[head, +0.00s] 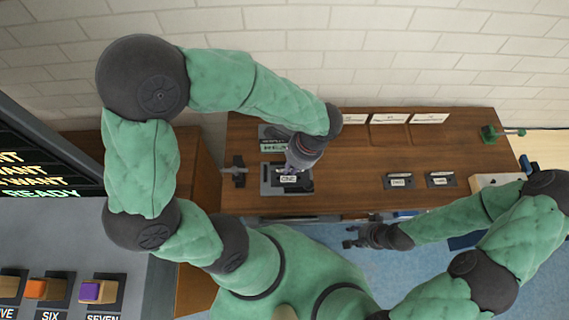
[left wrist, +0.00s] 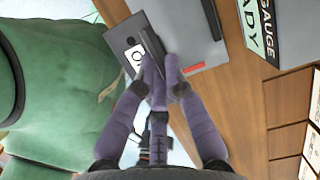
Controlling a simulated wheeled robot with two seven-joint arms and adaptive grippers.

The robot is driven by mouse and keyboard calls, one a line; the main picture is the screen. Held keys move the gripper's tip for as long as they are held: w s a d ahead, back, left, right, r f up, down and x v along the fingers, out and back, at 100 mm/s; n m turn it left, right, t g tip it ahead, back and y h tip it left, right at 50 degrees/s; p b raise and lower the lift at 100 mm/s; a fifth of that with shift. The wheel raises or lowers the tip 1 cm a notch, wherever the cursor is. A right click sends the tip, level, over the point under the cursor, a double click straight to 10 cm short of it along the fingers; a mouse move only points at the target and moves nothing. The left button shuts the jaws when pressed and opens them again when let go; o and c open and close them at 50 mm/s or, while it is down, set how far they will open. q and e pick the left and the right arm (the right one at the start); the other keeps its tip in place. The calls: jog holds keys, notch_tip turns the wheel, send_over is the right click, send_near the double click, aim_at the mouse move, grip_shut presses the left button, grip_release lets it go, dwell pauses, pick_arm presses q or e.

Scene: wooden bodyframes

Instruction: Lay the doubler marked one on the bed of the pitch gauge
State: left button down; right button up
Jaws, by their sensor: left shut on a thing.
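The doubler marked one (head: 289,180) is a dark plate with a white label, upside down in the head view. The label shows partly in the left wrist view (left wrist: 133,58), where a finger covers the rest. My left gripper (head: 291,168) is shut on the doubler's raised dark part, its fingertips also in the left wrist view (left wrist: 160,75). The grey pitch gauge (head: 266,187) lies under and around the doubler. Its grey bed and red bar (left wrist: 194,69) show close by. I cannot tell whether doubler and bed touch. My right gripper (head: 351,237) is open and empty, off the bench's front edge.
The gauge's sign (head: 274,143) stands behind it, with READY legible in the left wrist view (left wrist: 258,32). Two labelled dark plates (head: 399,182) (head: 441,180) lie on the wooden bench (head: 350,160). A dark fixture (head: 236,171) is left of the gauge. The bench middle is clear.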

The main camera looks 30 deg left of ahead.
pick_arm(q)
jog(key=w+a+f, duration=0.1)
jog(key=f, duration=0.1)
jog(key=w+a+f+b, duration=0.1)
jog(key=f, duration=0.1)
jog(key=w+a+f+b, duration=0.1)
jog(key=w+a+f, duration=0.1)
jog(key=shift+w+a+f+b, duration=0.15)
jog(key=shift+f+b, duration=0.8)
jog(key=shift+f, duration=0.7)
jog(key=shift+f, duration=0.2)
jog(key=c, duration=1.3)
grip_release()
jog(key=shift+r, duration=0.55)
jog(key=p+v, duration=0.4)
jog(key=v, duration=0.7)
jog(key=shift+r, duration=0.1)
